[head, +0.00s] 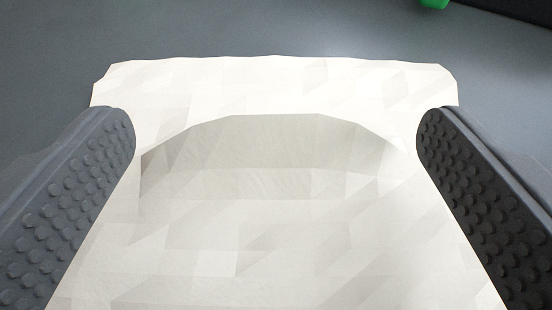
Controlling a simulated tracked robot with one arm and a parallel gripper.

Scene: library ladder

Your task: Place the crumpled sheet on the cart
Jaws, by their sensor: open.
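A cream-white faceted sheet (270,240) fills the middle and lower part of the head view, on a grey surface. It has a raised, curved fold across its middle and a paler flat band beyond it. Its near end runs out of the picture. My gripper (276,145) is open, with one dark studded finger at the left and one at the right of the sheet. The fingers overlap the sheet's side edges in the picture; I cannot tell whether they touch it. I cannot make out a cart.
A small green thing (434,3) is cut off at the top edge, right of centre. A dark thing (515,8) fills the top right corner.

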